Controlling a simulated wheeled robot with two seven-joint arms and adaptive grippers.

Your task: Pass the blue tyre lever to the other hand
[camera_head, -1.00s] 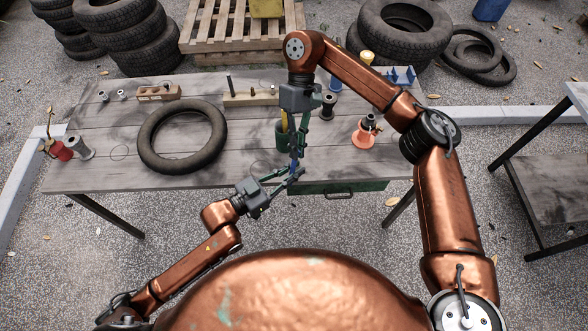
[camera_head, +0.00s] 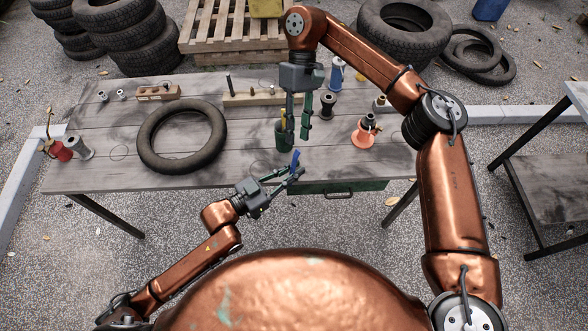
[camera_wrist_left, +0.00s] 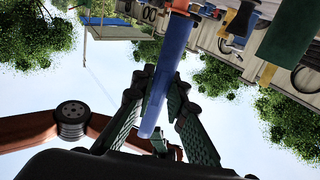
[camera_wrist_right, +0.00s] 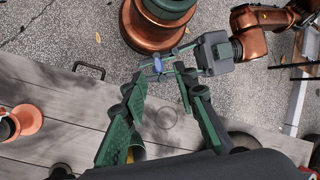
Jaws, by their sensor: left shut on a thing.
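The blue tyre lever (camera_head: 295,160) stands up from my left gripper (camera_head: 285,178), which is shut on it just off the table's front edge. In the left wrist view the lever (camera_wrist_left: 176,60) runs between the two green fingers. My right gripper (camera_head: 299,132) is above the table, farther back than the lever, with its fingers apart and nothing between them. In the right wrist view the lever (camera_wrist_right: 160,64) lies beyond the open fingertips, apart from them, beside my left gripper.
A green cup (camera_head: 284,140) with a yellow item stands close to my right fingers. A dark spool (camera_head: 328,104), an orange-based item (camera_head: 364,134), a tyre (camera_head: 147,133) and a wooden block (camera_head: 250,99) are on the table (camera_head: 240,170). A drawer (camera_head: 338,190) hangs under the front edge.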

